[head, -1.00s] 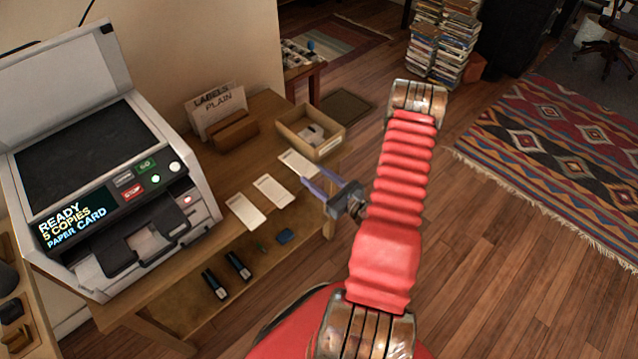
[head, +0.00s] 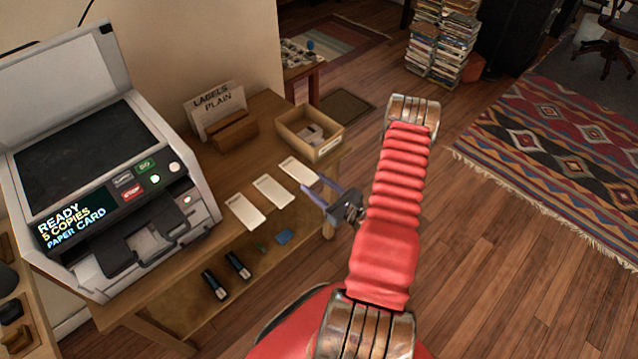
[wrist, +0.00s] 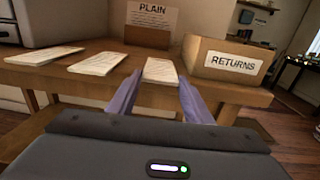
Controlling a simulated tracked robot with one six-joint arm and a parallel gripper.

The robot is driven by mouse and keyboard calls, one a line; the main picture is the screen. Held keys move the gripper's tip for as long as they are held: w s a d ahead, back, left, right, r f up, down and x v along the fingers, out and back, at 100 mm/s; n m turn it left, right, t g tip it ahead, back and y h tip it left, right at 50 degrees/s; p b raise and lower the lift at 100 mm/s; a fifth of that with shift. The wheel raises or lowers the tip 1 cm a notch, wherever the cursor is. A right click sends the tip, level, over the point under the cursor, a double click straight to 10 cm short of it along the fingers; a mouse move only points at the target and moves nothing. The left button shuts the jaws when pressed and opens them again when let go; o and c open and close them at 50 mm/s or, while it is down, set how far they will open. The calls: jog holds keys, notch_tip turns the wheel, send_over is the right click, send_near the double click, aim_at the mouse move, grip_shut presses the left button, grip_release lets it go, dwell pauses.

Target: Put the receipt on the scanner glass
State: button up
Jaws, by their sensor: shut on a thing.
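Three white paper slips lie in a row near the table's front edge: a left slip (head: 243,212), a middle slip (head: 272,191) and a right slip (head: 299,170). Their print is too small to read, so I cannot tell which is the receipt. My gripper (head: 312,183) is at the near end of the right slip. In the wrist view, the fingers (wrist: 160,80) are shut on the right slip (wrist: 160,69), one on each side, and it appears to rest on the table. The scanner glass (head: 85,155) is dark and bare, under a raised lid (head: 60,85).
The table (head: 262,145) also bears a card holder marked LABELS PLAIN (head: 232,130) and an open RETURNS box (head: 325,151). The scanner panel (head: 75,215) reads READY.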

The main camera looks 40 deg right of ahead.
jog(key=o, duration=1)
jog(key=shift+s+f, duration=0.1)
jog(key=shift+s, duration=0.05)
jog(key=shift+s+d, duration=0.15)
jog(key=shift+s, duration=2.1)
jog(key=shift+s+d, duration=0.15)
jog(key=shift+s, duration=2.1)
jog(key=shift+s+d, duration=0.15)
jog(key=shift+s, duration=2.1)
